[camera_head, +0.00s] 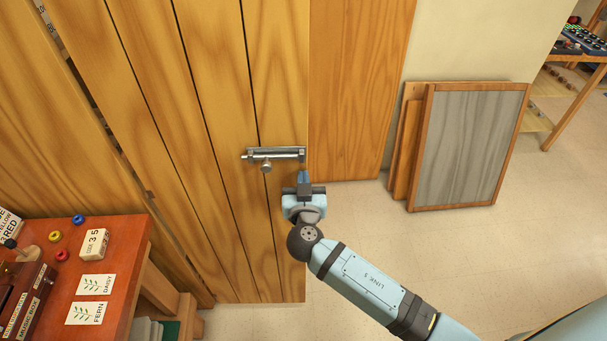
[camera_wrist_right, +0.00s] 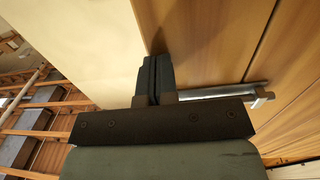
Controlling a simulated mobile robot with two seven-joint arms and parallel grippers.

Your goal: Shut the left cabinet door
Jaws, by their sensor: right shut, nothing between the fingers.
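The left cabinet door (camera_head: 225,200) is a tall panel of golden wooden planks filling the middle left of the head view. It stands out at an angle, with its free edge on the right and a dark gap along its left side. A metal slide bolt (camera_head: 275,153) is fixed near that free edge; it also shows in the right wrist view (camera_wrist_right: 225,91). My right gripper (camera_head: 304,174) is shut and empty at the door's free edge, just below the bolt's right end. Whether its fingers touch the door I cannot tell. My left gripper is not in view.
An orange-brown table (camera_head: 125,245) with labelled cards and small items stands at lower left, close to the door. A smooth wooden panel (camera_head: 355,90) is behind the door's edge. Framed boards (camera_head: 468,145) lean on the wall at right. The floor (camera_head: 400,235) at right is clear.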

